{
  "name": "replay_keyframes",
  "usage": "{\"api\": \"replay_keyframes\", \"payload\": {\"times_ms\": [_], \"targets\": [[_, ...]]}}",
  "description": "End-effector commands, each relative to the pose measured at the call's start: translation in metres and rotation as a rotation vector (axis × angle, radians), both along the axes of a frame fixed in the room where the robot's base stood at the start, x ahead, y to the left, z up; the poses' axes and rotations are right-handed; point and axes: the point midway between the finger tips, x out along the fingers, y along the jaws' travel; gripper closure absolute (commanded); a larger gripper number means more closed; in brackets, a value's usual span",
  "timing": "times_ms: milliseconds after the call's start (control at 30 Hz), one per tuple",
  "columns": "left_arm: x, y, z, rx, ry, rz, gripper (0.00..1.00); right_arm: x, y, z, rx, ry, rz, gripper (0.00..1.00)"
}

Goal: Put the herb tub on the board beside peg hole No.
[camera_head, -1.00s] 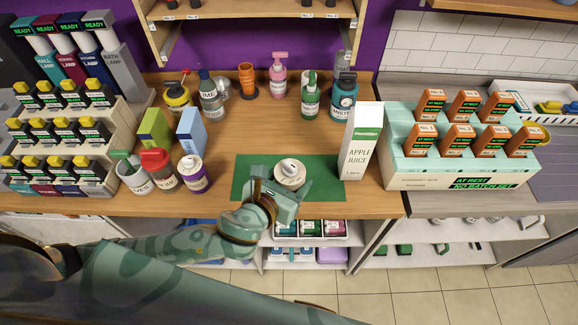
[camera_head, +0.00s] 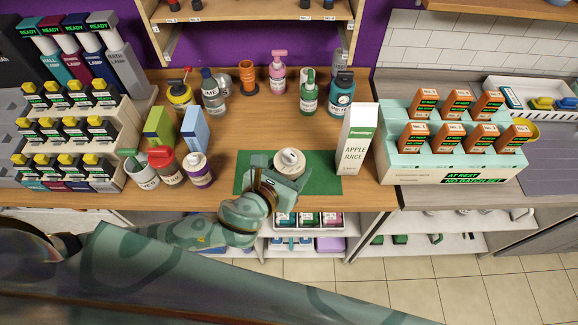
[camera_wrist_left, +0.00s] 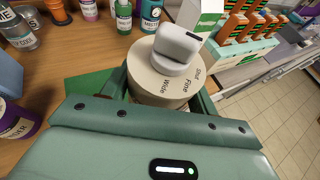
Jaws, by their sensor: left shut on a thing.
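A cream round body with a white knob (camera_head: 290,160) stands over the green mat (camera_head: 322,168). I cannot tell which object is the herb tub. Several lidded tubs stand to the left: one with a green lid (camera_head: 141,175), one with a red lid (camera_head: 167,168) and one with a purple band (camera_head: 200,174). I cannot make out a peg-hole board for certain. My right gripper is not in view.
Bottles, including a pink pump bottle (camera_head: 278,78), line the back. A mint-green rack (camera_head: 405,165) with orange units stands at right. The counter behind the mat is clear.

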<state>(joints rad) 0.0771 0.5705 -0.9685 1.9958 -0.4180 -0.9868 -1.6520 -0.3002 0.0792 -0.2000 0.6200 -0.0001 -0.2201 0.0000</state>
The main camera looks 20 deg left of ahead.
Motion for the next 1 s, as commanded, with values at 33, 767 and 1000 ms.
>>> {"api": "replay_keyframes", "payload": {"times_ms": [33,767,1000], "targets": [[0.000,0.000,0.009,0.000,-0.001,0.000,0.68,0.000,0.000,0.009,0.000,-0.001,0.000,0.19],[0.011,-0.004,0.022,-0.003,-0.006,-0.001,0.68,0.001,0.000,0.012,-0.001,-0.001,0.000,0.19],[0.073,-0.021,0.109,-0.010,-0.013,0.067,0.68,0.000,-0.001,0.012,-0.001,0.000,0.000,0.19]]}}
